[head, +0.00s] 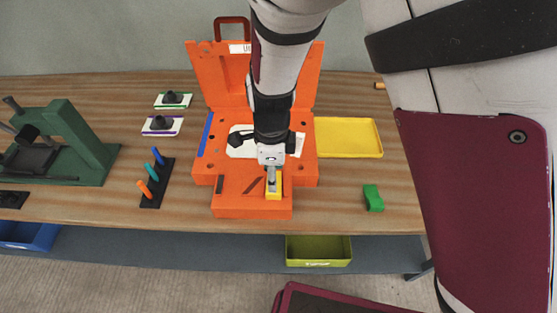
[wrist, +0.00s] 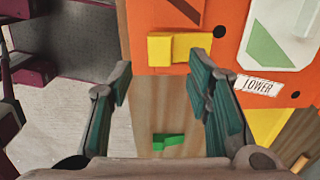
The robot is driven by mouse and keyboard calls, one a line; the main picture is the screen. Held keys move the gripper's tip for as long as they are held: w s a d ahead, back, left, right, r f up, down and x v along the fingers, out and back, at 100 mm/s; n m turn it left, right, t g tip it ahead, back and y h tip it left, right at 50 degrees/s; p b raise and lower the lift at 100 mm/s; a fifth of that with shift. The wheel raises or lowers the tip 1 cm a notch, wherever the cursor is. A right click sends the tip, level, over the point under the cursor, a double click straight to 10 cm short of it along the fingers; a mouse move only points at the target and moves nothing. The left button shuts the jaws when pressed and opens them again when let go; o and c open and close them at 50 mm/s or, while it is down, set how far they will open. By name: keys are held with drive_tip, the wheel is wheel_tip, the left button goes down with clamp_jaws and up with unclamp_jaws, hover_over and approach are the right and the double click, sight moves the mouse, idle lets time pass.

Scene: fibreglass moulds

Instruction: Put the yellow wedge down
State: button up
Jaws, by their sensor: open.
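The yellow wedge (head: 274,193) rests on the front ledge of the orange mould (head: 228,200). In the wrist view the wedge (wrist: 178,48) lies on the orange surface just beyond my fingertips, below a dark slanted groove. My gripper (head: 272,178) is above the wedge in the head view and partly covers it. In the wrist view my gripper (wrist: 162,74) has its two green-padded fingers spread wide with nothing between them. I cannot tell whether a fingertip touches the wedge.
A green block (head: 373,197) lies on the bench to the right, near a yellow tray (head: 348,152). The mould's orange lid (head: 213,75) stands upright behind. Left are a peg rack (head: 155,183), two white plates and a green machine (head: 70,140). An olive bin (head: 318,252) sits below.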

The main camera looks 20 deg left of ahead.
drive_tip(key=d+r+n+t+y, duration=0.1)
drive_tip(key=d+r+n, duration=0.2)
drive_tip(key=d+r, duration=0.65)
drive_tip(key=d+r+n+t+y, duration=0.1)
drive_tip(key=d+r+n, duration=0.4)
drive_tip(key=r, duration=0.7)
drive_tip(key=s+d+r+n+t+h, duration=0.1)
drive_tip(key=s+d+r+n, duration=0.2)
drive_tip(key=s+d, duration=0.2)
drive_tip(key=s+d+r+n+t+h, duration=0.1)
drive_tip(key=s+d+r+n, duration=0.3)
drive_tip(key=d, duration=0.7)
drive_tip(key=shift+s+r+t, duration=0.25)
drive_tip(key=shift+s+t, duration=0.35)
drive_tip(key=shift+t, duration=0.1)
drive_tip(key=shift+w+f, duration=0.35)
drive_tip(key=shift+w, duration=0.05)
